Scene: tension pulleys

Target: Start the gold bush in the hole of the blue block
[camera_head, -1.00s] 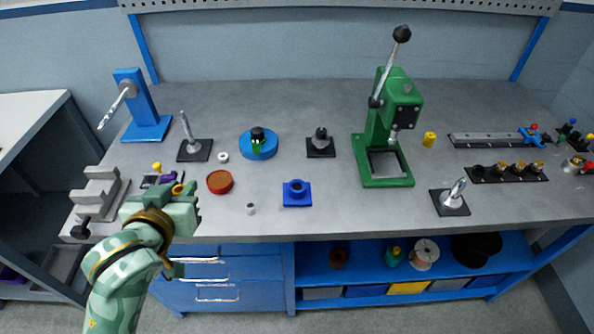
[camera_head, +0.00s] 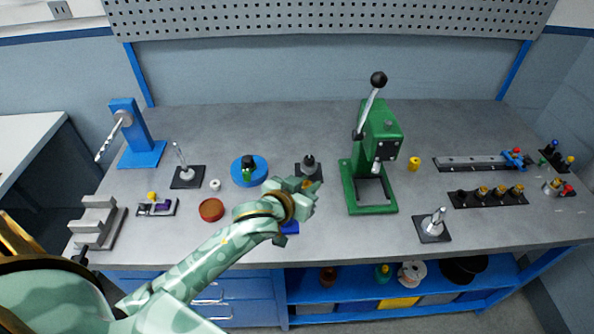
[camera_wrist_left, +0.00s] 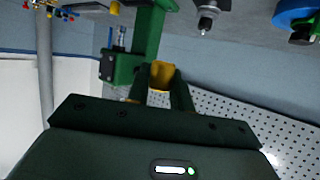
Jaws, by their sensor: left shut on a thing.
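My left gripper (camera_head: 311,187) is over the front middle of the bench, above and just behind the blue block. In the left wrist view, the gripper (camera_wrist_left: 161,88) is shut on the gold bush (camera_wrist_left: 161,72), which sits between the two dark fingers. The blue block (camera_head: 290,228) lies near the bench's front edge. Only a part of it shows below my wrist, and its hole is hidden. The bush is apart from the bench, but I cannot tell how high it is above the block. My right gripper is in neither view.
A green lever press (camera_head: 372,205) stands right of my gripper. A black-based fixture (camera_head: 309,168) is just behind it. A blue round stand (camera_head: 237,171) and a red-brown dish (camera_head: 211,210) lie to the left. A steel post on a black plate (camera_head: 432,226) stands at front right.

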